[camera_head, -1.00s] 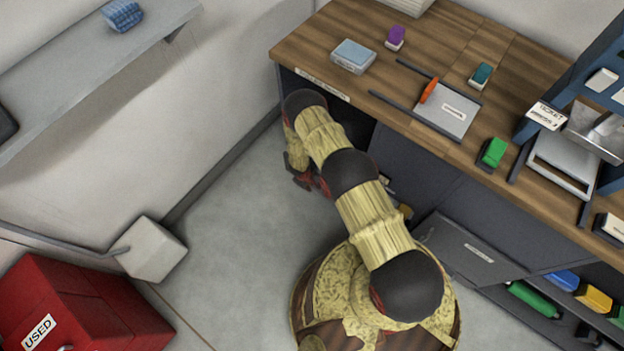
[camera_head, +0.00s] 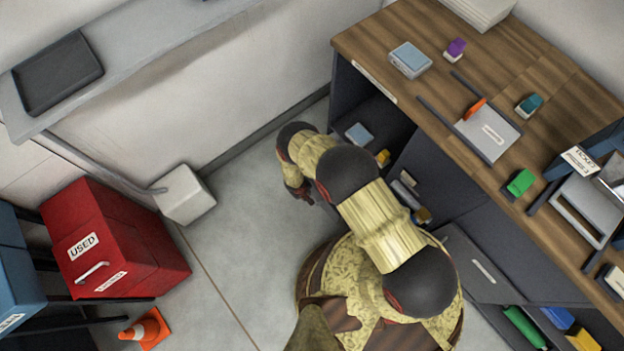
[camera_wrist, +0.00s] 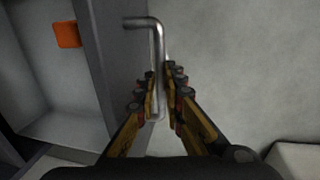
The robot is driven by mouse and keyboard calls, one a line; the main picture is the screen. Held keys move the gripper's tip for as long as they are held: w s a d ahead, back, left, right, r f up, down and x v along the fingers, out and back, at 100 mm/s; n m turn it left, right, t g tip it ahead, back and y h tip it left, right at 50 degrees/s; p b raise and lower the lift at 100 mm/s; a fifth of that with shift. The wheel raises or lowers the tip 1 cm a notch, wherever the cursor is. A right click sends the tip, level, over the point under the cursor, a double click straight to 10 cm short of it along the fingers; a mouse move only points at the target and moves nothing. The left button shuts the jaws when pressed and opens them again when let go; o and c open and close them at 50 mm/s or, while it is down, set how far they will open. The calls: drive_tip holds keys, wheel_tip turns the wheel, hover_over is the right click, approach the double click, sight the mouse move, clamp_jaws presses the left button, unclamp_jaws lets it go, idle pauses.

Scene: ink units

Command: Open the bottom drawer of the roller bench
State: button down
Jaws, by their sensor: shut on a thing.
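The roller bench (camera_head: 440,95) has a wooden top and dark grey body in the head view. In the wrist view my gripper (camera_wrist: 161,80) is shut on a bent metal bar handle (camera_wrist: 157,40), with a finger on either side. The handle stands off a dark grey drawer front (camera_wrist: 112,65). Left of that front is a pale open interior with an orange block (camera_wrist: 66,34), so the drawer stands at least partly out. In the head view my gripper (camera_head: 303,192) is low, left of the bench; my arm hides most of the drawer.
An open bench bay shows a blue box (camera_head: 359,133) and a yellow item (camera_head: 383,157).

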drive_tip(key=shift+s+a, duration=0.2)
drive_tip(key=shift+a, duration=0.1)
drive_tip(key=c, duration=1.9)
unclamp_jaws()
drive_tip(key=shift+s+a+r, duration=0.2)
drive_tip(key=shift+a+r, duration=0.1)
drive_tip(key=shift+r, duration=1.65)
drive_tip(key=shift+s+a+r, duration=0.25)
drive_tip(key=shift+a+r, duration=0.05)
drive_tip(key=shift+r, duration=1.7)
drive_tip(key=shift+s+a+r, duration=0.2)
drive_tip(key=shift+a+r, duration=0.1)
drive_tip(key=shift+r, duration=1.65)
